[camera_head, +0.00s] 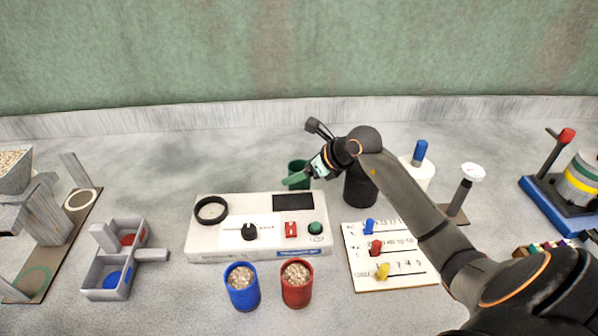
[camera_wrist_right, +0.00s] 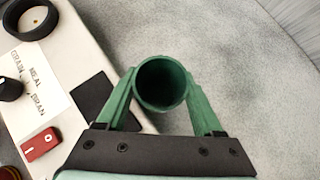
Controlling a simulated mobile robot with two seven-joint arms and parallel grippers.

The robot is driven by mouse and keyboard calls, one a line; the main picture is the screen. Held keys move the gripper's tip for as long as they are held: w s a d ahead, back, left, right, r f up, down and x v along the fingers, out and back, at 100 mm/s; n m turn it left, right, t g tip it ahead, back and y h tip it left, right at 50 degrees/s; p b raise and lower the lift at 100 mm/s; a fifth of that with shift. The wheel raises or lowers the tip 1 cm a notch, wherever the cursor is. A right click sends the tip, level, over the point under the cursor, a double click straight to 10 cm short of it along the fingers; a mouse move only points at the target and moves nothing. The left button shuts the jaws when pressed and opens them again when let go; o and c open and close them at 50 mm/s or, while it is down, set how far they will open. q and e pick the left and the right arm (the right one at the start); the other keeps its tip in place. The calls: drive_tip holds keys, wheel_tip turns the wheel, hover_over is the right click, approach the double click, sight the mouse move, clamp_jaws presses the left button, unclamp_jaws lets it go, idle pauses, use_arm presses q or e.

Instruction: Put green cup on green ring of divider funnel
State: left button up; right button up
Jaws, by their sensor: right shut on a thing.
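The green cup (camera_head: 299,170) is behind the white machine. My right gripper (camera_head: 303,174) is shut on it, with a finger on each side. In the right wrist view the cup (camera_wrist_right: 161,84) shows its round open mouth and dark inside between the green fingers. I cannot tell whether it touches the table. The divider funnel (camera_head: 47,205) stands at the far left, cut by the picture edge. Its green ring (camera_head: 34,281) lies at the front of the base and looks empty. My left gripper is not in view.
The white machine (camera_head: 210,243) has a black ring on top. Blue (camera_head: 242,290) and red (camera_head: 296,285) cups of grain stand before it. A grey divided tray (camera_head: 107,283) lies beside the funnel. A dark cylinder (camera_head: 360,190) stands just right of my gripper. The table behind the machine is clear on the left.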

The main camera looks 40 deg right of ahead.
drive_tip(key=shift+f, duration=0.2)
drive_tip(key=o, duration=1.4)
drive_tip(key=shift+c, duration=0.2)
drive_tip(key=shift+r, duration=0.15)
